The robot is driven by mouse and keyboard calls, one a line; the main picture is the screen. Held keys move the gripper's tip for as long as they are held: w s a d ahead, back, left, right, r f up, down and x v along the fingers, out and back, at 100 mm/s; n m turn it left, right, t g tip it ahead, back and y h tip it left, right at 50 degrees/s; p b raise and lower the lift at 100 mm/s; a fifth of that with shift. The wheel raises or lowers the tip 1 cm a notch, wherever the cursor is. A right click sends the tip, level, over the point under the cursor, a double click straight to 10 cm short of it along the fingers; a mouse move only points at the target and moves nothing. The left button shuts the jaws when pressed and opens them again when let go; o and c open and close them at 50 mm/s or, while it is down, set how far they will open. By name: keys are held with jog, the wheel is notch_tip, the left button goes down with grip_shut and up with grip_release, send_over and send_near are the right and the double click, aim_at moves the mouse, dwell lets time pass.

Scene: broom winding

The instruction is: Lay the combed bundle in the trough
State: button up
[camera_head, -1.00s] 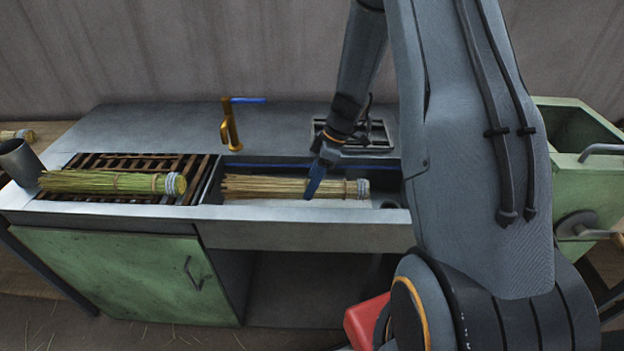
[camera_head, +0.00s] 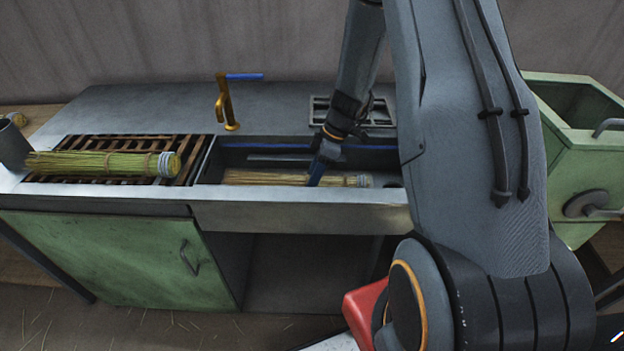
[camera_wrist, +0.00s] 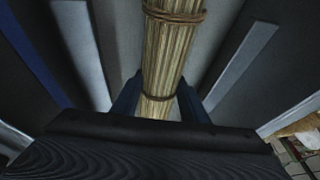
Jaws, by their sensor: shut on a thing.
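A straw bundle (camera_head: 262,178) lies lengthwise down inside the trough (camera_head: 290,213), its pale bound end toward the right. The trough's front wall hides the bundle's lower side, and I cannot tell whether it touches the floor. My gripper (camera_head: 316,178) reaches down into the trough and is shut on this bundle near its middle. In the wrist view the bundle (camera_wrist: 166,55) runs between the two blue fingers (camera_wrist: 155,98), with brown ties around it.
A second, greener bundle (camera_head: 100,164) lies on the slatted rack (camera_head: 190,150) left of the trough. A brass tap (camera_head: 226,105) with a blue lever stands behind. A grey cup (camera_head: 14,145) is at the far left. A green bin (camera_head: 575,150) stands at right.

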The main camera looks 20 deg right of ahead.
jog(key=o, duration=1.1)
jog(key=shift+o, duration=0.2)
jog(key=shift+b+v, duration=0.65)
jog(key=shift+v, duration=3.3)
jog(key=shift+s, duration=0.1)
jog(key=s+a+r+m+t+h, duration=0.1)
jog(key=s+a+r+m, duration=0.1)
jog(key=s+r+m, duration=0.1)
jog(key=s+a+r+m+t+h, duration=0.1)
jog(key=s+a+r+m+h, duration=0.1)
jog(key=s+a+r+m, duration=0.1)
jog(key=s+a+r+m+t+h, duration=0.1)
jog(key=s+a+r+m+h, duration=0.1)
jog(key=s+r+m, duration=0.2)
jog(key=shift+s+a+r+m, duration=0.1)
jog(key=shift+s+r+m, duration=0.05)
jog(key=shift+s+m, duration=0.6)
jog(key=shift+s+a+r+m, duration=0.15)
jog(key=shift+s+m, duration=0.4)
jog(key=shift+s, duration=0.45)
jog(key=shift+s+f+g, duration=0.2)
jog(key=shift+s+g, duration=0.2)
jog(key=shift+s, duration=0.45)
jog(key=shift+s+f+g, duration=0.15)
jog(key=shift+s+g, duration=0.25)
jog(key=shift+s, duration=0.45)
jog(key=shift+s+f+g, duration=0.2)
jog(key=shift+s+g, duration=0.2)
jog(key=shift+s, duration=0.5)
